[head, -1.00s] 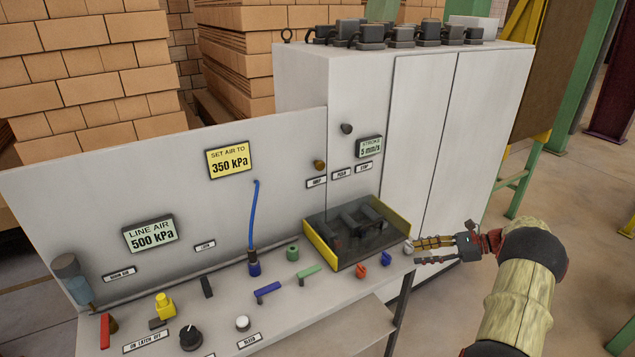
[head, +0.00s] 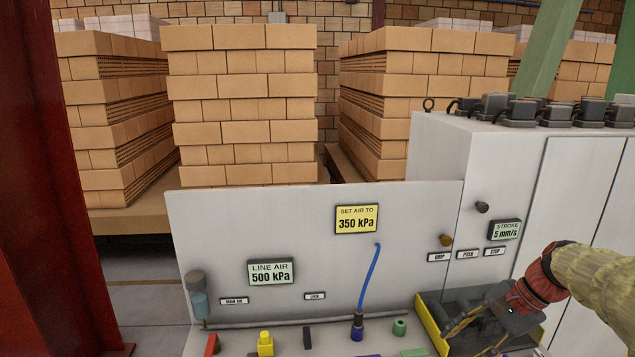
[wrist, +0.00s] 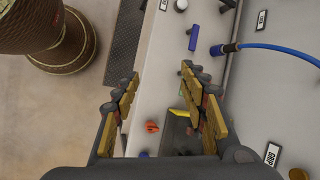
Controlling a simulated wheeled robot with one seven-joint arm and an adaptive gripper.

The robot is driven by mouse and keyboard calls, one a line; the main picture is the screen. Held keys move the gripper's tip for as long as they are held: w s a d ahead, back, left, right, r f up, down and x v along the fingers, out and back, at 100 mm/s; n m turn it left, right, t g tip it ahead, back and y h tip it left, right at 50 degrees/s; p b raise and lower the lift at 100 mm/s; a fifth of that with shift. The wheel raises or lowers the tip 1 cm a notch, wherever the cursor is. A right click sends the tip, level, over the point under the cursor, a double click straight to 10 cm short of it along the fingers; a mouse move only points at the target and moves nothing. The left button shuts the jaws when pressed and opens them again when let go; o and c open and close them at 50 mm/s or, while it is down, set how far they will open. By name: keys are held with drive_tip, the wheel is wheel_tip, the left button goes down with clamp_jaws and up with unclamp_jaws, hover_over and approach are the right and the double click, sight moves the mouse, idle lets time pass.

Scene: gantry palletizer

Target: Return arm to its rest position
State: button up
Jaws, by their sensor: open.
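My gripper (head: 470,342) is at the lower right in the head view, over the yellow-sided black tray (head: 428,318) at the right end of the bench. The picture's bottom edge cuts off part of this area. In the wrist view, my gripper (wrist: 160,74) has its two fingers spread wide with nothing between them. Below it are the pale bench top (wrist: 150,100), an orange-red knob (wrist: 152,126) and part of the tray. My arm comes in from the right edge in the head view.
A grey panel (head: 210,240) stands behind the bench, with a blue hose (head: 369,285) hanging in front. A tall cabinet (head: 440,150) is at right, a red post (head: 45,150) at left. Brick stacks (head: 245,120) stand behind. Open floor (wrist: 95,125) lies beside the bench.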

drive_tip(key=s+a+r+n+t+h, duration=0.1)
drive_tip(key=s+a+n+h, duration=0.1)
drive_tip(key=s+a+n, duration=0.4)
drive_tip(key=s+a+r+n+t+h, duration=0.1)
drive_tip(key=s+a+n, duration=0.6)
drive_tip(key=s, duration=0.7)
drive_tip(key=shift+s+a+t+h, duration=0.15)
drive_tip(key=shift+a+t+h, duration=0.35)
drive_tip(key=shift+h, duration=0.6)
